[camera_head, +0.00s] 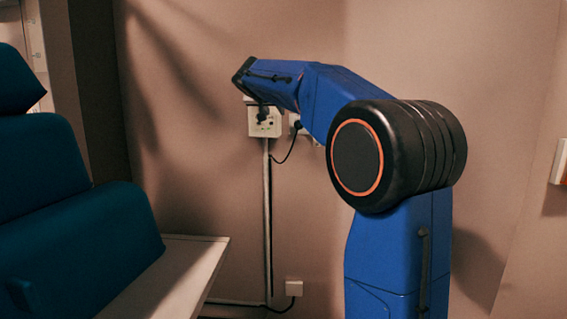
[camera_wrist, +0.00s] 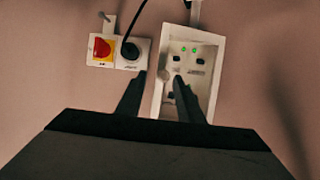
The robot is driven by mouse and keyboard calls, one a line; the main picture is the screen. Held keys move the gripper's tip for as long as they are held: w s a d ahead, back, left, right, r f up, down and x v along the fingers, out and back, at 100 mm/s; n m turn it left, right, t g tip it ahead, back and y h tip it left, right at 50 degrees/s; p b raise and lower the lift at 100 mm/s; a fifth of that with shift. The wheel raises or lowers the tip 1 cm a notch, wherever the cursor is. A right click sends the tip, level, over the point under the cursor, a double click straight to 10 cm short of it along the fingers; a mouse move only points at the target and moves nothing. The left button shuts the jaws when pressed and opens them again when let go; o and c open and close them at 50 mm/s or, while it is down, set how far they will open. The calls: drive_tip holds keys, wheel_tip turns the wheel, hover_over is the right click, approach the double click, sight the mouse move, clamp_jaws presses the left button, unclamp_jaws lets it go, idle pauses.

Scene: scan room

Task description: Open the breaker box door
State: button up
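The breaker box (camera_head: 264,122) is a small white box on the wall, partly hidden behind my arm in the head view. In the wrist view the breaker box (camera_wrist: 221,50) shows a pale raised rim around a panel with green lights and dark switches. I cannot clearly make out the door or how far it stands open. A small pale round part shows between the fingers; I see no clear contact. In the head view the gripper is mostly hidden.
A white socket plate with a red knob on yellow (camera_wrist: 102,49) and a black plug (camera_wrist: 130,50) sits beside the box. A cable and conduit (camera_head: 267,215) run along the wall. A teal padded chair (camera_head: 70,220) and a pale tabletop (camera_head: 185,270) stand at left.

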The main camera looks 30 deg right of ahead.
drive_tip(key=v, duration=1.7)
drive_tip(key=s+f+n+g+y, duration=0.1)
drive_tip(key=s+f+n+y, duration=0.3)
drive_tip(key=s+f, duration=1)
drive_tip(key=shift+s+a+f+n+y, duration=0.3)
drive_tip(key=shift+a+f, duration=0.1)
drive_tip(key=shift+f, duration=1.9)
